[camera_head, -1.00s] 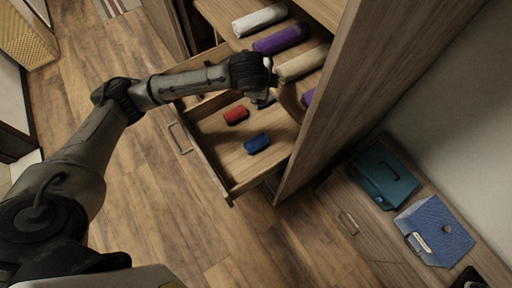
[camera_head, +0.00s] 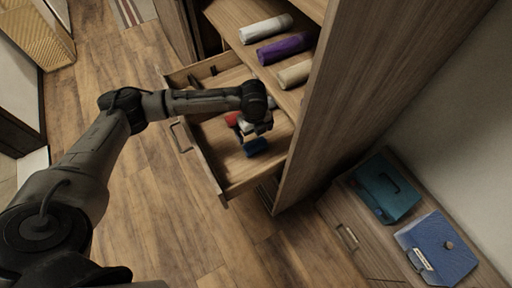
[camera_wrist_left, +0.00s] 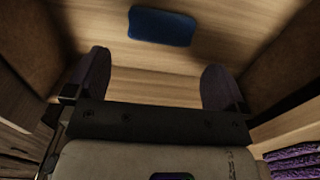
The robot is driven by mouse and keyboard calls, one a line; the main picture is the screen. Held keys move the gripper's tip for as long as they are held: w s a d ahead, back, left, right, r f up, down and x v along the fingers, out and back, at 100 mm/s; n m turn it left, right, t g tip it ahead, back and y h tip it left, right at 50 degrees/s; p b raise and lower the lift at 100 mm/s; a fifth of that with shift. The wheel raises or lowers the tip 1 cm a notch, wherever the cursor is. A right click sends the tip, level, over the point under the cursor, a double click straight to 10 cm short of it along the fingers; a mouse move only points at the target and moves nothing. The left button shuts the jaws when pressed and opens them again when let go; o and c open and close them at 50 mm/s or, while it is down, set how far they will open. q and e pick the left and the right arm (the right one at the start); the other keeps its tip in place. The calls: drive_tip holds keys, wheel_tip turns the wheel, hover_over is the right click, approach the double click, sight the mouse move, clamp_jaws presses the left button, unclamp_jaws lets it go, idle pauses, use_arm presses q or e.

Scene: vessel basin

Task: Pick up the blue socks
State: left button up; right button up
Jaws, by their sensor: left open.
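The blue socks (camera_head: 256,146) are a small rolled bundle lying in the open drawer (camera_head: 207,172), near its front right part. They also show in the left wrist view (camera_wrist_left: 161,27), ahead of the fingertips and midway between them. My left gripper (camera_head: 252,127) is over the drawer, just behind the blue socks and apart from them in the wrist view. Its two fingers (camera_wrist_left: 157,80) are spread wide with nothing between them. A red rolled bundle (camera_head: 232,118) lies beside it in the drawer, partly hidden by the gripper. My right gripper is not in view.
A shelf above the drawer holds white (camera_head: 265,29), purple (camera_head: 284,48) and beige rolls (camera_head: 294,74). A tall wooden side panel (camera_head: 330,100) stands right of the drawer. Teal (camera_head: 386,187) and blue cases (camera_head: 438,248) sit on a low cabinet.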

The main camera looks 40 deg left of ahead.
sight(255, 142)
use_arm(q)
wheel_tip(255, 142, down, 4)
drive_tip(key=shift+d+f+b, duration=0.15)
drive_tip(key=shift+f+b, duration=0.1)
drive_tip(key=shift+b, duration=0.15)
drive_tip(key=shift+f, duration=0.15)
drive_tip(key=shift+f+b, duration=0.85)
drive_tip(key=shift+f, duration=1.75)
drive_tip(key=shift+c, duration=0.2)
drive_tip(key=shift+r, duration=0.1)
drive_tip(key=c, duration=0.6)
